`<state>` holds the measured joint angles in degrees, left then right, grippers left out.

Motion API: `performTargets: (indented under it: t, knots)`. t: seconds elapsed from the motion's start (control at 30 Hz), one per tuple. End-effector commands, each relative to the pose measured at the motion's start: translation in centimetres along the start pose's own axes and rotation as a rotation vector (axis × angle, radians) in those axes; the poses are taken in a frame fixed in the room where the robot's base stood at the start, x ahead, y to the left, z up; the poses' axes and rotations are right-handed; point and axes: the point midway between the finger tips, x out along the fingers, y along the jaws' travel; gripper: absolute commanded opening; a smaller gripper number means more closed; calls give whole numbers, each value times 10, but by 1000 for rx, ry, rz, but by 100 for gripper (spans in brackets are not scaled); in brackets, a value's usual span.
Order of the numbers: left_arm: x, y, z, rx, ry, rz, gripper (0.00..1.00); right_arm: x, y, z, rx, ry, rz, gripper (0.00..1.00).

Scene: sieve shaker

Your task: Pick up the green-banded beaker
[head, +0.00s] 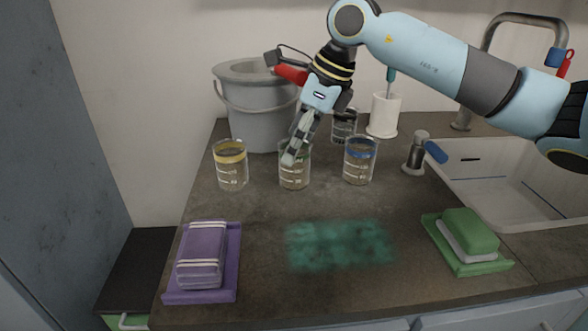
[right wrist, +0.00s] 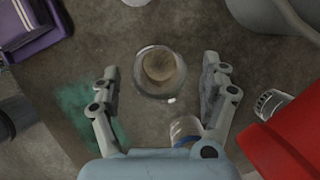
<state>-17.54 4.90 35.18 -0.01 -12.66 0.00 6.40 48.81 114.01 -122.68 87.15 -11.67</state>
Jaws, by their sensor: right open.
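The green-banded beaker (head: 296,177) is a clear glass with white marks, standing on the counter in the middle of three beakers. Its band is mostly hidden behind my right gripper (head: 291,156). In the right wrist view the beaker (right wrist: 160,73) is seen from above, between the two spread fingers of the right gripper (right wrist: 162,78). Gaps show on both sides of the glass there. The right gripper is open and holds nothing. My left gripper is in neither view.
A yellow-banded beaker (head: 231,166) stands to the left and a blue-banded beaker (head: 360,162) to the right. The front holds a purple tray (head: 229,285), a green patch (head: 340,244) and a green tray (head: 470,267).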

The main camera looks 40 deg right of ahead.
Motion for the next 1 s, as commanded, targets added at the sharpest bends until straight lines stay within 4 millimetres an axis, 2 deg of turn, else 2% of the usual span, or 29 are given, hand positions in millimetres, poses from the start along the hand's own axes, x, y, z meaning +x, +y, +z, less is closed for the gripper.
performTargets:
  t: [0.33, 0.47, 0.67, 1.0]
  knots:
    - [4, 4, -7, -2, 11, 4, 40, 46, 1, 1, 2, -3, 2, 79]
    - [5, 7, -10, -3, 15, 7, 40, 53, 0, 1, 0, 0, 0, 79]
    - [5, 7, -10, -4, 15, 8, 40, 53, 0, 1, -1, 0, -1, 78]
    - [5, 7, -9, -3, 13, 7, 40, 53, 0, 0, 0, 0, 0, 33]
